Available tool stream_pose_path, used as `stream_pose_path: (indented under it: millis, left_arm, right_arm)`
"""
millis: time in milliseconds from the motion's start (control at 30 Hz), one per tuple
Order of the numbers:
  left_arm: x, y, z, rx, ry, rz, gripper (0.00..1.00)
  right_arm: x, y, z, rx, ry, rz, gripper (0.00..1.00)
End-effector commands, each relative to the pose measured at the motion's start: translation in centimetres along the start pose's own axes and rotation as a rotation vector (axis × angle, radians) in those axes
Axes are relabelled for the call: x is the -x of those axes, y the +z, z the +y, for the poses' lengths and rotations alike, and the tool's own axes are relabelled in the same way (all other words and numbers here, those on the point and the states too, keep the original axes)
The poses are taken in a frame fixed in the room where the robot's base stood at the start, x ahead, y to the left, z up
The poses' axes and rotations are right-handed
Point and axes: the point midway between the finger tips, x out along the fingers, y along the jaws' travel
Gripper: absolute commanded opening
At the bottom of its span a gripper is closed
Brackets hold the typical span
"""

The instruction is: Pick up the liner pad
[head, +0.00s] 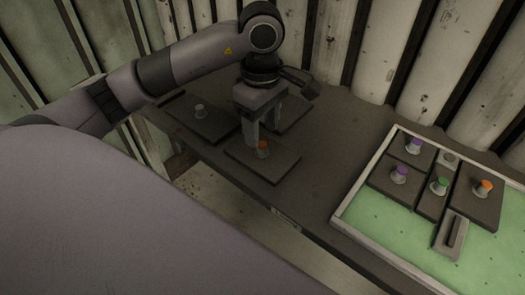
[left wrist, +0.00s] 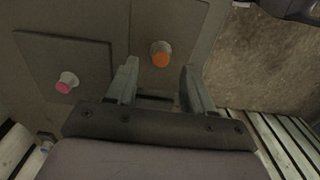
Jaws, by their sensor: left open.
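A flat dark pad with an orange-topped knob (head: 286,165) lies on the dark bench, below my left gripper; the frames do not confirm that it is the liner pad. My left gripper (head: 261,134) points down and is open, its fingertips close to the orange knob. In the left wrist view, the orange-knob pad (left wrist: 178,22) shows ahead of the two spread fingers (left wrist: 160,76), with the knob roughly in line with the gap. I cannot tell whether the fingertips straddle the knob. My right gripper is not in view.
A pad with a pale knob (head: 213,128) lies to the left, and another pad (head: 297,112) is partly hidden behind my gripper. A pink-knob pad (left wrist: 88,60) shows in the left wrist view. A pale-rimmed green tray (head: 385,232) at right holds several knobbed pads. A corrugated wall stands behind.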

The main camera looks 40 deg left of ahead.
Motion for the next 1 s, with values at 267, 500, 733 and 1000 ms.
stream_pose_path:
  millis: [267,500,733,1000]
  left_arm:
    - [-3.1,0.1,-0.2,0.0,-0.001,-0.001,0.52]
    - [-3.3,0.1,-0.1,0.0,0.001,-0.001,0.52]
    - [-3.3,0.1,-0.1,0.0,0.0,-0.002,0.0]
    - [-3.2,0.1,-0.1,0.0,0.001,-0.002,0.0]
  right_arm:
    - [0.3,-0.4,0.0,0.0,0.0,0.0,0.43]
    - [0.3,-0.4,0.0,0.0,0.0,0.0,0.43]
    - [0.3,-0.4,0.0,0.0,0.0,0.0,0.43]
    - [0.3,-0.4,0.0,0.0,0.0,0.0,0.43]
